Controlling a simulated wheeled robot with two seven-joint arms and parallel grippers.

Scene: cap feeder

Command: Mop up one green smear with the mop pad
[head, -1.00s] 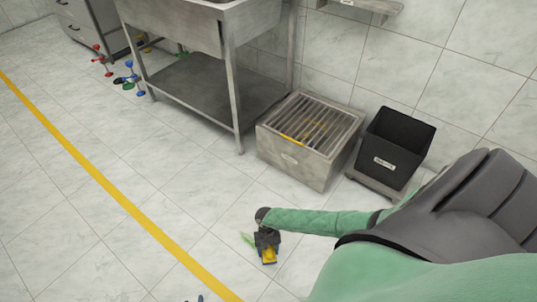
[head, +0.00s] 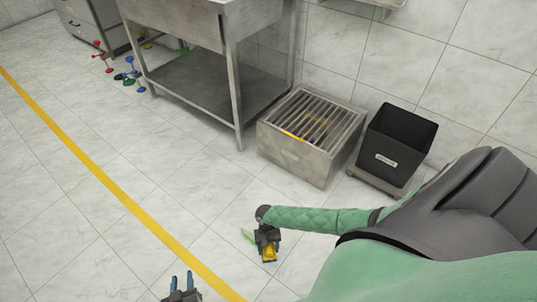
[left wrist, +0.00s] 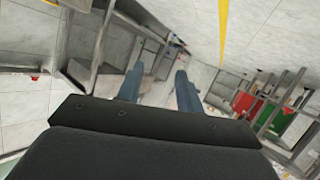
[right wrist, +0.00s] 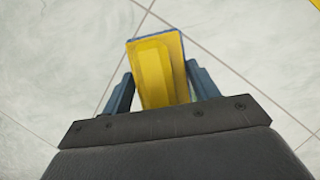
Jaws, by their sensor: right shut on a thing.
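The yellow mop pad (right wrist: 157,75) is between the fingers of my right gripper (right wrist: 160,88), which is shut on it. In the head view the pad (head: 269,254) shows at the tip of my right gripper (head: 268,246), low over the tiled floor. A green smear (head: 248,236) lies on the floor just left of the right gripper; part of it may be hidden behind the gripper. My left gripper (head: 181,285) is at the bottom edge of the head view. Its two blue fingers (left wrist: 157,88) stand apart and hold nothing.
A steel grated box (head: 300,155) and a black bin (head: 399,145) stand by the wall. A steel sink table (head: 232,90) is behind. Coloured valve-like items (head: 130,75) lie at the far left. A yellow line (head: 110,188) crosses the open floor.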

